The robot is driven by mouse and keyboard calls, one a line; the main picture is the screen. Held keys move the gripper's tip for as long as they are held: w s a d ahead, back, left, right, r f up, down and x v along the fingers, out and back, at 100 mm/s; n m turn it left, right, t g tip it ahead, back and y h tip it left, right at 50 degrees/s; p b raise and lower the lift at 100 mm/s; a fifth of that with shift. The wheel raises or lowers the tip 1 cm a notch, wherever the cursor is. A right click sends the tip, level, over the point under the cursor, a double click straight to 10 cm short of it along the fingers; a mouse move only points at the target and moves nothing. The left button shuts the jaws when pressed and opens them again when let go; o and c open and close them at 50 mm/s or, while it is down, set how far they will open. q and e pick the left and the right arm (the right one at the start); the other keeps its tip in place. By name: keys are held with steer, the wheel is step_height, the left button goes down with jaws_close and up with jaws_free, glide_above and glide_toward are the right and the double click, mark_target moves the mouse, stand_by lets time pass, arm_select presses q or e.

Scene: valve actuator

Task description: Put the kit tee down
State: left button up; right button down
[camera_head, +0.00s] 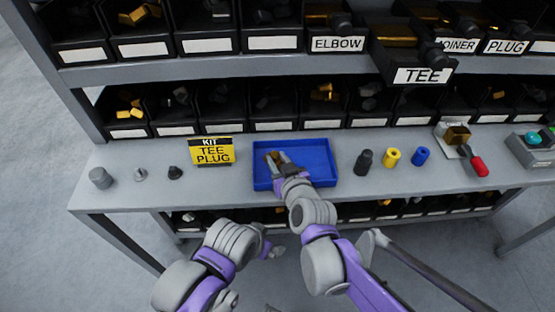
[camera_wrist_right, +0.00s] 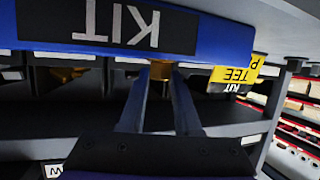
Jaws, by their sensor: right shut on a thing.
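The kit tray (camera_head: 322,158) is blue and shallow and sits on the grey bench in the head view. Its wall, marked KIT, shows upside down in the wrist view (camera_wrist_right: 200,30). My right gripper (camera_head: 275,159) reaches over the left half of the tray. Its fingers, also in the right wrist view (camera_wrist_right: 160,72), are shut on a small brass piece, the tee (camera_wrist_right: 160,66), mostly hidden by the fingers and the tray wall. I cannot tell whether the tee touches the tray floor. My left arm is low in front of the bench; its jaws are unclear.
A yellow KIT TEE PLUG sign (camera_head: 212,151) stands left of the tray. A dark bottle-like part (camera_head: 364,162), a yellow cylinder (camera_head: 392,157) and a blue cylinder (camera_head: 421,156) stand to its right. The TEE bin (camera_head: 420,75) juts out from the shelf above.

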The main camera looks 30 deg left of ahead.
steer(key=shift+f, duration=0.1)
steer(key=c, duration=0.6)
jaws_free()
steer(key=shift+r, duration=0.25)
steer(key=p+v, duration=0.1)
steer(key=v, duration=1.1)
steer(key=shift+f, duration=0.1)
